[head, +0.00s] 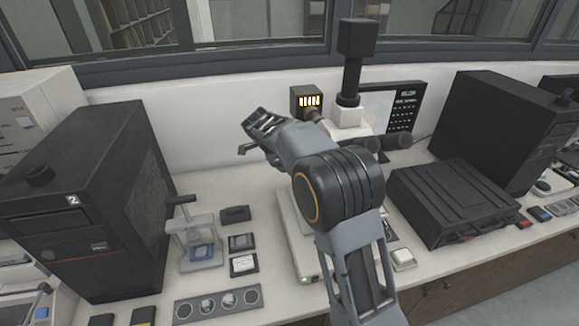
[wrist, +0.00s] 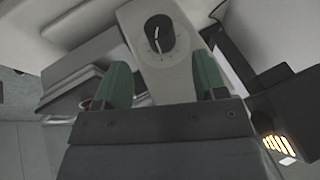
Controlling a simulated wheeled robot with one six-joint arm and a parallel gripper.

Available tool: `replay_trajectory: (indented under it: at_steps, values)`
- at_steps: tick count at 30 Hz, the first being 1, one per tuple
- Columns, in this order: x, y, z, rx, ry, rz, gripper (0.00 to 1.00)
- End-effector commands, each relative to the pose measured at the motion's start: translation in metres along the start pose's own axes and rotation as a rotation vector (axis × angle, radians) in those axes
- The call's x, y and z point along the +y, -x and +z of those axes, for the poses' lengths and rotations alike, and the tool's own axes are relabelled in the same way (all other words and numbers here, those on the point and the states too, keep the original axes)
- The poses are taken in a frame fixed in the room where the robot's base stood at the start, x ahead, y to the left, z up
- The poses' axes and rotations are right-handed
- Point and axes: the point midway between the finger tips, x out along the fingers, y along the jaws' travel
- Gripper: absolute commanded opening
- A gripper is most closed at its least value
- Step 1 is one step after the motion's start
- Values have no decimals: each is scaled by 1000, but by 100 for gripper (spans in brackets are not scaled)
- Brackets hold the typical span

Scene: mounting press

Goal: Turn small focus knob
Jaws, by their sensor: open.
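A round black knob (wrist: 160,34) with a white pointer line sits on the pale side of the microscope (wrist: 165,70) in the wrist view. The microscope (head: 347,118) also shows in the head view, with a black camera tower on top. There my arm hides much of its body and the knob. My gripper (wrist: 163,80) is open, with a green finger on each side of the picture and nothing between them that I can see it holding. The knob appears beyond the fingertips, roughly centred between them; the exact gap cannot be told. In the head view my gripper (head: 258,132) is left of the microscope.
A black box with glowing orange slots (head: 306,101) stands just left of the microscope. A large dark cabinet (head: 95,200) is at the left. A black case (head: 455,203) lies at the right. A small stand (head: 192,235) and sample trays are on the counter.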

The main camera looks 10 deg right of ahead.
Motion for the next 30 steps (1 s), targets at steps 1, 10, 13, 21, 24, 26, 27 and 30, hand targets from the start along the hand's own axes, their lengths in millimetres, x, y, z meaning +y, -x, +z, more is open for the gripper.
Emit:
replay_trajectory:
  at_steps: [1,10,13,21,24,26,27,30]
  values:
    - [0,-9,-1,1,0,4,65]
    - [0,-55,-1,0,1,2,65]
    - [0,-64,0,-1,1,2,65]
    - [0,-74,0,-1,1,0,65]
    - [0,-74,0,-1,1,0,65]
    - [0,-74,0,-1,1,0,65]
    - [0,-74,0,-1,1,0,65]
    - [0,-73,0,-1,1,0,56]
